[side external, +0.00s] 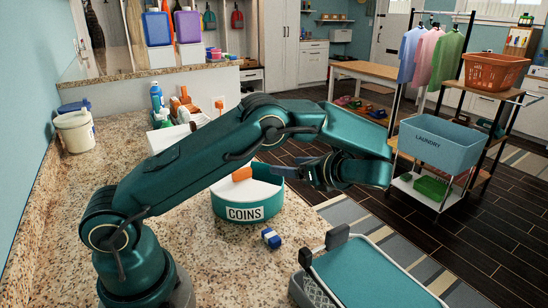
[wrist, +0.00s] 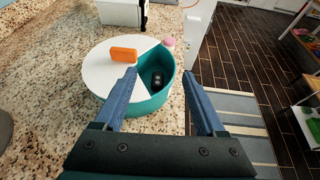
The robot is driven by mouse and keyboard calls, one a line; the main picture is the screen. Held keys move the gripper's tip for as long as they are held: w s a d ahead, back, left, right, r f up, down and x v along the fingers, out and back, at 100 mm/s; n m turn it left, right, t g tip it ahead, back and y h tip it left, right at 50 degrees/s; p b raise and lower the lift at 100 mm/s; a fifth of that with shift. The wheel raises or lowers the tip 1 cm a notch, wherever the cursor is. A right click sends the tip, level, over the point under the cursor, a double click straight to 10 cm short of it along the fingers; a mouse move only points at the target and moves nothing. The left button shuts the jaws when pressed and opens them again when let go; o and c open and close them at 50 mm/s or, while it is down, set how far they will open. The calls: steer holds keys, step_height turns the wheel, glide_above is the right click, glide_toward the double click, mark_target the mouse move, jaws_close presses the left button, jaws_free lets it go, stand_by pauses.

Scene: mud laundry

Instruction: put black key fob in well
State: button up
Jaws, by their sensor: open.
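A round teal container (side external: 233,206) labelled COINS stands on the counter, with a white lid (wrist: 103,80) covering much of its top. An orange handle (wrist: 123,54) stands on the lid. The uncovered wedge is a teal well (wrist: 150,103). A small black object with pale round spots, seemingly the key fob (wrist: 157,80), lies inside the well in the wrist view; it is hidden in the side view. My gripper (wrist: 163,85) is open and empty, with its blue fingers apart on either side of the well. In the side view my gripper (side external: 300,170) is at the container's right.
A small blue-and-white block (side external: 271,238) lies on the counter in front of the container. A teal-topped board or case (side external: 365,275) is at the front right. A pink item (wrist: 169,43) is by the container's far rim. A white tray (side external: 170,137) stands behind.

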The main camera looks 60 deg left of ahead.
steer(key=s+d+r+n+t+h, duration=0.2)
steer(key=s+d+n+t+h, duration=0.1)
steer(key=s+d+n+h, duration=0.3)
steer(key=s+d+r+n+t+h, duration=0.3)
steer(key=s+d+n+h, duration=0.4)
steer(key=s+n, duration=0.4)
steer(key=shift+s+t, duration=0.3)
steer(key=shift+s, duration=0.25)
steer(key=shift+d, duration=0.1)
stand_by(0.6)
